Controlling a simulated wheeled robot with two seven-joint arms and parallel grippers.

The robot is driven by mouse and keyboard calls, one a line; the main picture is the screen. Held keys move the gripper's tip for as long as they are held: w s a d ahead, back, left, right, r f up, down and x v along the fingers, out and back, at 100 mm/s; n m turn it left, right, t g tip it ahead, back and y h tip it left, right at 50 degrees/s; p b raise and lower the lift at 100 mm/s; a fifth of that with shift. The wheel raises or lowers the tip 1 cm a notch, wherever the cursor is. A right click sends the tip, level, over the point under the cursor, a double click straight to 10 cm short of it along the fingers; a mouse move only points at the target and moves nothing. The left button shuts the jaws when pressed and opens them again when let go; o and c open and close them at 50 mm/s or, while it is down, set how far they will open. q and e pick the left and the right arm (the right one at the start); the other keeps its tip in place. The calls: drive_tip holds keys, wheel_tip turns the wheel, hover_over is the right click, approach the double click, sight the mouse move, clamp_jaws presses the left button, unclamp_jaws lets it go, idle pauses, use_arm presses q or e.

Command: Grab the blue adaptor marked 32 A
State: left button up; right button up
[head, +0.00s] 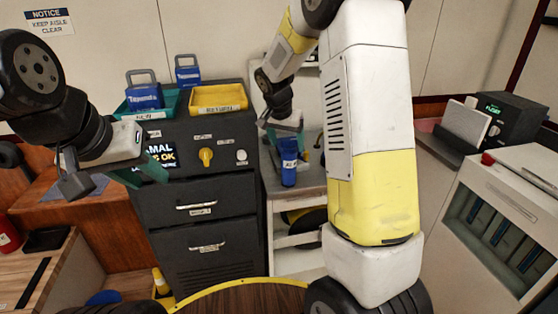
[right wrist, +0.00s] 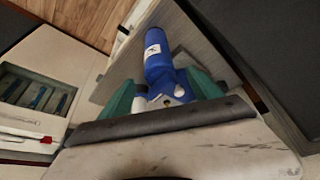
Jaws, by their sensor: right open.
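A blue cylindrical adaptor (head: 289,174) stands upright on the grey shelf right of the dark cabinet. Its small white label is too small to read. My right gripper (head: 285,130) is at its upper end. In the right wrist view the adaptor (right wrist: 158,60) lies between the green fingertips of my right gripper (right wrist: 165,92), which are apart on either side of it; contact cannot be told. My left gripper (head: 115,180) is open and empty in front of the dark cabinet, its fingers spread apart.
The dark cabinet (head: 192,240) bears a green tray (head: 172,108) with blue lidded items and a yellow tray (head: 218,98). A yellow knob (head: 206,155) and a small screen are on its front. A white machine (head: 500,215) stands at right. A round wooden top (head: 245,300) is in front.

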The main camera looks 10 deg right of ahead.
sight(289, 155)
drive_tip(key=x, duration=0.7)
drive_tip(key=shift+s+a, duration=0.1)
drive_tip(key=shift+s, duration=0.1)
clamp_jaws()
